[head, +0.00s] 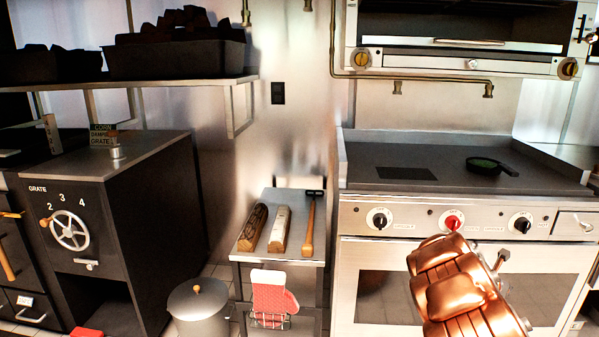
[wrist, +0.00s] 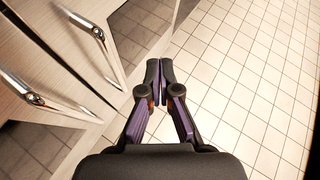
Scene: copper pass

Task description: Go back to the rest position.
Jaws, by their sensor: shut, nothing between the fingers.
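My gripper (wrist: 159,80) shows in the wrist view with its two dark fingertips together and nothing between them. It points down over the tiled floor (wrist: 245,65), beside pale cabinet fronts (wrist: 150,30) with metal handles. In the head view my copper-coloured arm stands at the lower right, in front of the range (head: 380,285). The gripper itself cannot be made out in the head view.
A small side table (head: 278,251) holds two log-like pieces and a wooden-handled tool. A lidded pot (head: 197,308) stands beside it. A dark grate unit (head: 120,215) fills the left. A small pan (head: 490,167) sits on the range top. Open tiled floor lies right in the wrist view.

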